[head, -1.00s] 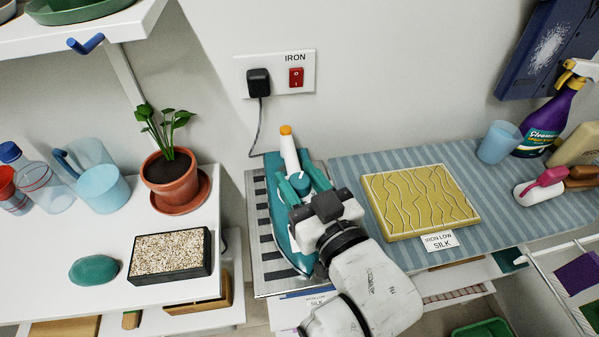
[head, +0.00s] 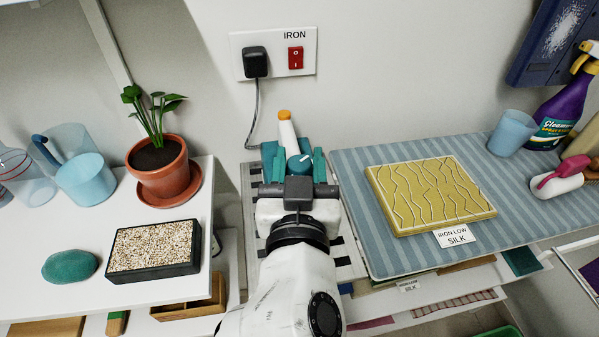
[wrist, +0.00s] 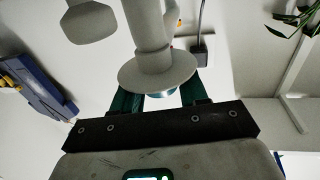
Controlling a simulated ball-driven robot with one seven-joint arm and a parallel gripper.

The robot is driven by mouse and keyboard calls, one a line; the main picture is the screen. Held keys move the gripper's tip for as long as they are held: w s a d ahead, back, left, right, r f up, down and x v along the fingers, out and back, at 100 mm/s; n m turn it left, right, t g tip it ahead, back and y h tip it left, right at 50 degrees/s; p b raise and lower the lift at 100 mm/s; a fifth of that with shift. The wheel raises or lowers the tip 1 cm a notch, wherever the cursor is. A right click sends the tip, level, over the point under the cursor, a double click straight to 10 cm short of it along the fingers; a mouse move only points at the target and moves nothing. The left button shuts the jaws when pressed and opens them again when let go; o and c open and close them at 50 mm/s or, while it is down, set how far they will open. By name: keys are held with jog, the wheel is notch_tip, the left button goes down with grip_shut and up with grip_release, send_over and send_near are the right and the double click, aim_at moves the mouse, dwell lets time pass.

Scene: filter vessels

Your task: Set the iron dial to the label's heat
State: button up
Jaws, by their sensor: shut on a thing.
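The teal iron (head: 268,150) sits on the striped metal rest in the head view. Its pale upright part with an orange tip shows at the back. Its round blue dial (head: 300,164) with a white mark lies between the teal fingers of my gripper (head: 296,162), which is shut on it. My gripper and forearm hide most of the iron. In the wrist view a pale grey shape covers most of the dial, and only a blue sliver shows between the fingers. The label (head: 455,236) reads "IRON LOW SILK" and lies at the front edge of a yellow patterned cloth (head: 425,193).
The metal rest (head: 345,262) stands between the white table (head: 130,215) and the blue striped board (head: 365,240). A potted plant (head: 160,170) is on the left. A wall panel (head: 272,52) with plug and red switch is behind. A blue cup (head: 511,134) stands right.

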jog(key=shift+f+m+h, duration=0.15)
jog(key=shift+m+h, duration=0.15)
jog(key=shift+h, duration=0.3)
jog(key=o, duration=0.9)
jog(key=shift+o, duration=0.2)
jog(key=s+b, duration=0.1)
jog(key=s, duration=0.9)
jog(key=shift+s, duration=0.35)
jog(key=shift+d, duration=0.1)
